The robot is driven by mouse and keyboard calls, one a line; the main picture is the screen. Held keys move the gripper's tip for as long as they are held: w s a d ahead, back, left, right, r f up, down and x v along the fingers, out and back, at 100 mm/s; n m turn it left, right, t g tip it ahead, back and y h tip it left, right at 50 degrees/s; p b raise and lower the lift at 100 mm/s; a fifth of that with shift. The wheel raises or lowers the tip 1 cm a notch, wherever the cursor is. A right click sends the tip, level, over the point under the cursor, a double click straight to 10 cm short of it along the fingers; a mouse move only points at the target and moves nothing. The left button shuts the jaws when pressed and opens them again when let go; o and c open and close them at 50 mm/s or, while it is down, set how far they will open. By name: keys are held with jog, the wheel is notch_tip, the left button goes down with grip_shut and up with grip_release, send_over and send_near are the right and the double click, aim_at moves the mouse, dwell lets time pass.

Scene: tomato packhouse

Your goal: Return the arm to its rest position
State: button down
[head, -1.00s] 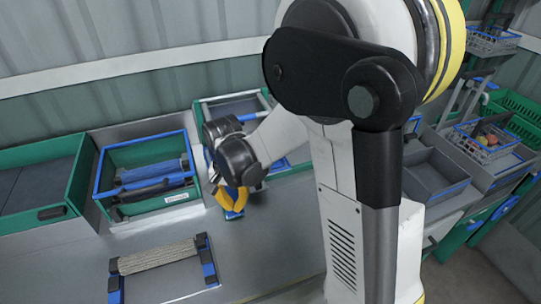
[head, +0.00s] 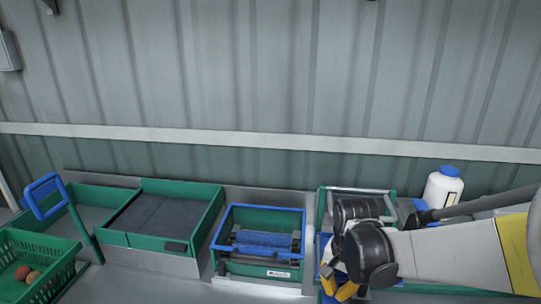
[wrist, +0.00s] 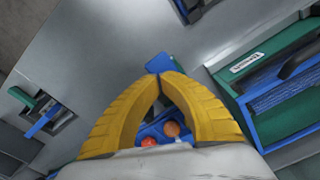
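My gripper (wrist: 161,76) has yellow fingers that curve inward and meet at the tips in the wrist view. They look shut with nothing visibly pinched between them. Through the gap behind the tips I see part of a blue item (wrist: 152,131) with red and orange round fruit (wrist: 172,129) below. In the head view my arm reaches in from the right. The yellow fingers (head: 338,289) show at the bottom edge, pointing down over the bench in front of a green-framed tray. Their tips are partly cut off there.
A green and blue crate (head: 262,268) with dark and blue contents stands left of my gripper. A green tray (head: 205,222) with a dark lining and a green basket (head: 62,266) with fruit are further left. A white bottle (head: 443,190) with a blue cap stands behind my arm.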

jog(key=s+r+n+t+b, duration=0.3)
jog(key=s+r+n+t, duration=0.3)
jog(key=s, duration=0.5)
jog(key=shift+s+r+n+b, duration=0.15)
jog(key=shift+r+n+b, duration=0.15)
jog(key=shift+r+n, duration=0.5)
dwell(1.0)
